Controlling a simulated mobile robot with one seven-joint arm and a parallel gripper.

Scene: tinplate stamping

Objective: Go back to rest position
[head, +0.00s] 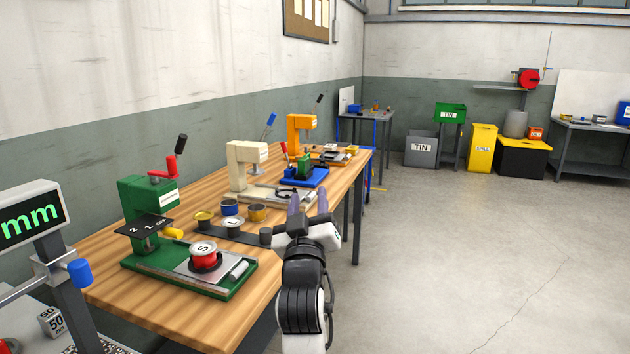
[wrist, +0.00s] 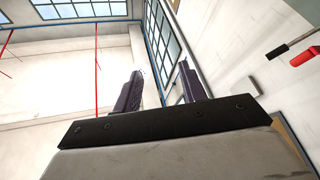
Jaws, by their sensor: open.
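My gripper (head: 308,205) is in the head view at the right front edge of the wooden workbench (head: 190,220). Its two dark purple fingers point upward and stand apart with nothing between them. In the wrist view my gripper (wrist: 162,90) also shows open and empty, against the wall and windows. My arm is folded upward below it, in front of the bench edge. The gripper appears to touch none of the tools.
Small tins stand mid-bench. A display (head: 28,217) is at left. Floor (head: 470,260) at right is clear.

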